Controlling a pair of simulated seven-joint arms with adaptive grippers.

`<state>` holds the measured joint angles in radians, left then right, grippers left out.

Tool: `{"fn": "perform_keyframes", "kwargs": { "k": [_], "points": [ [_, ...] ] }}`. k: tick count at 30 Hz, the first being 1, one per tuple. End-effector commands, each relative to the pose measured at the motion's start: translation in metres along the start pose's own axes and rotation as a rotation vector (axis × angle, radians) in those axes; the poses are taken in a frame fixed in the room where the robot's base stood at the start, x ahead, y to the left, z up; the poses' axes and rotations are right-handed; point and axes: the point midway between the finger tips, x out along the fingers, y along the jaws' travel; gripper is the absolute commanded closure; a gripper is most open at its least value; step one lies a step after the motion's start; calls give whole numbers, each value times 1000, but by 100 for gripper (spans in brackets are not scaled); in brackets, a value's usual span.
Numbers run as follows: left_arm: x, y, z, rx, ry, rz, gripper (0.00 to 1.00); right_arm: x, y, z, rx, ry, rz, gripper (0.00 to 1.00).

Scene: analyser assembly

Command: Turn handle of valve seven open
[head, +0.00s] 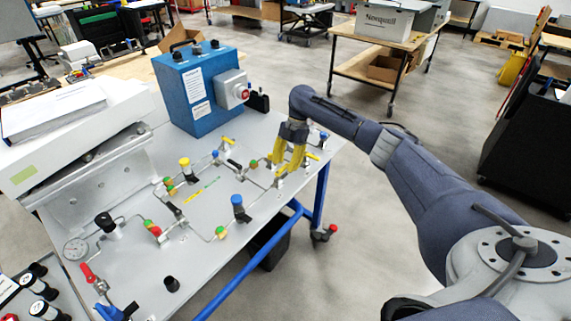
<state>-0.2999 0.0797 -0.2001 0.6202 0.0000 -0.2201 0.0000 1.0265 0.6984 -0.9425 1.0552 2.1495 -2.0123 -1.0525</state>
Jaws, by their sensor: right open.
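My right gripper (286,163) reaches in from the right with its yellow fingers pointing down, spread apart, over the right end of the metal panel (190,262). The panel carries valves joined by thin tubing. Close to the fingers are a small yellow handle (313,156), a blue-topped valve (323,135) and a green-and-orange fitting (253,164). I cannot read any valve number, so I cannot tell which is valve seven. The fingers partly hide what lies under them, and contact with a handle is unclear. My left gripper is not in view.
A blue box (200,92) with a grey side housing stands behind the valves. More handles stand to the left, including a blue one (237,200), a yellow one (184,162) and a red one (87,273). A gauge (76,249) lies near the left. Open floor lies right of the panel.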

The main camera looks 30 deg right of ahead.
Motion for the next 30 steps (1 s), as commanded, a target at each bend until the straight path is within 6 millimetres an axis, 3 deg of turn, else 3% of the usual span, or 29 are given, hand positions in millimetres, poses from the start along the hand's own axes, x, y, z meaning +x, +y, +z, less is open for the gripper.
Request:
{"fn": "perform_keyframes", "kwargs": {
  "k": [8, 21, 30],
  "points": [
    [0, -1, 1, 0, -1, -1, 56, -17, 1, 0, 1, -2, 3, 64],
    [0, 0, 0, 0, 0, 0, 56, -90, 1, 0, 0, -2, 2, 64],
    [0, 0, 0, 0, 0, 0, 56, -116, 0, 0, 0, 0, 0, 64]
  ]
}}
